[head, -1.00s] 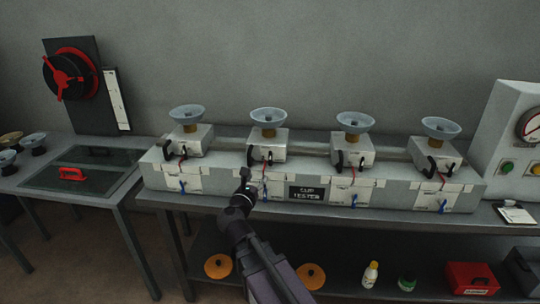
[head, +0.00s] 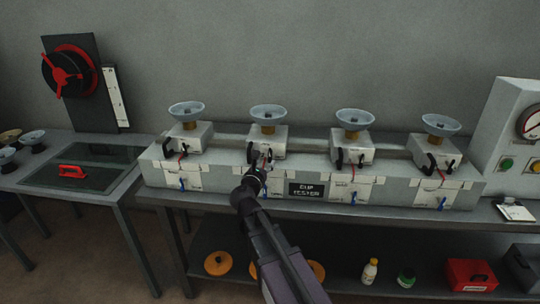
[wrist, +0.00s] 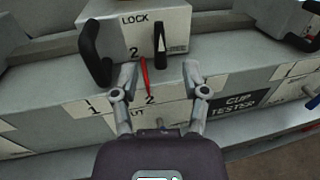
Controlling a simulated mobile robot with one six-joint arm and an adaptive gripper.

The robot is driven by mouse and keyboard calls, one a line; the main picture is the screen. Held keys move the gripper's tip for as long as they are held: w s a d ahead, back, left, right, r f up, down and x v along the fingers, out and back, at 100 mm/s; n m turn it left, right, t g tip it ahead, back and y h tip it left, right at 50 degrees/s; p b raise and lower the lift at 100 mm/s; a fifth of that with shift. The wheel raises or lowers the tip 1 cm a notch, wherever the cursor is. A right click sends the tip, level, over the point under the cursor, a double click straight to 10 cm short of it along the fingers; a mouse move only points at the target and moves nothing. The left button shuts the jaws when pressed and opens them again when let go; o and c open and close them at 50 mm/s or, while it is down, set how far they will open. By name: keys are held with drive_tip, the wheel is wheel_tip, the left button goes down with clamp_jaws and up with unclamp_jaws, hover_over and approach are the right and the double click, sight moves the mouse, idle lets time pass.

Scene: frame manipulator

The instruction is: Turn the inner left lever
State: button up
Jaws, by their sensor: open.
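The second cup station from the left (head: 270,137) has a white box. I cannot tell which one is the inner left lever. My gripper (wrist: 160,77) is open in front of this station. The red lever shows between the fingertips, nearer the left one; no contact is clear. My gripper also shows in the head view (head: 257,173) and covers part of the station's lower front.
Similar stations stand to the left (head: 190,138) and right (head: 352,142) on the long grey bench (head: 400,200). A CUP TESTER sign (head: 307,190) is right of my gripper. A side table with a red handle (head: 72,171) stands left. Space in front of the bench is free.

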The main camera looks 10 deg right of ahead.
sight(269, 155)
drive_tip(key=shift+x, duration=3)
clamp_jaws()
